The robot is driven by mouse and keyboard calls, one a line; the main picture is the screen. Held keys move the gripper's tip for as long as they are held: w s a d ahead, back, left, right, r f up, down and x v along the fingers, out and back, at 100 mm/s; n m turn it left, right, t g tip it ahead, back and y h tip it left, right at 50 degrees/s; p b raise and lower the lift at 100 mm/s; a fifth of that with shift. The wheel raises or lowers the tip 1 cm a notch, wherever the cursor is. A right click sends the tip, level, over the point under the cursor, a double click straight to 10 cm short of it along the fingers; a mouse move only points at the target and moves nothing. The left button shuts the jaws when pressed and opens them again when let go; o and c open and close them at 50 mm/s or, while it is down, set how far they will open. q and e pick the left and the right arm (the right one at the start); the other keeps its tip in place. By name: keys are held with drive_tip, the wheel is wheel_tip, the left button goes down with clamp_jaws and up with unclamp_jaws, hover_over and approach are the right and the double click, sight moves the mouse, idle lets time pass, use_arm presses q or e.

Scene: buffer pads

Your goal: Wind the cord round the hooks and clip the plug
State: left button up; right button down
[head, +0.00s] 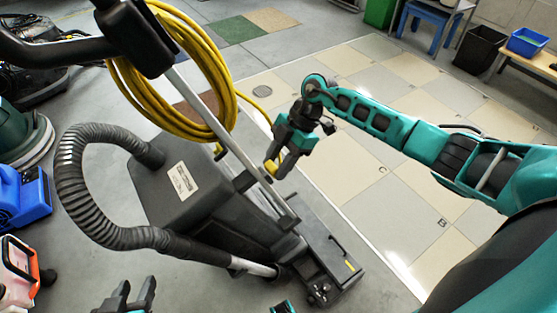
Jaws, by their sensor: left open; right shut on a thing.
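The yellow cord (225,85) hangs in a thick coil of several loops on the upper handle of a dark floor machine (165,210). The hooks are hidden behind the loops and the black handle housing. A tail of cord runs from the coil's right side to my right gripper (277,168). That gripper is shut beside the machine's grey pole, with a yellow piece, seemingly the plug end (273,167), at its fingers. The plug's shape and the clip cannot be made out. My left gripper (135,297) is open and empty at the bottom edge, below the grey hose.
A ribbed grey hose (75,180) loops out left of the machine. Blue and green machines (20,205) crowd the left edge. Tiled floor (370,165) to the right is clear. Bins and a blue stool (432,22) stand far back.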

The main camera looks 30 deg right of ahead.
drive_tip(key=shift+a, duration=0.15)
drive_tip(key=c, duration=0.5)
unclamp_jaws()
drive_tip(key=p+v, duration=0.2)
drive_tip(key=v, duration=1)
drive_tip(key=shift+r+p, duration=0.3)
drive_tip(key=shift+r, duration=0.1)
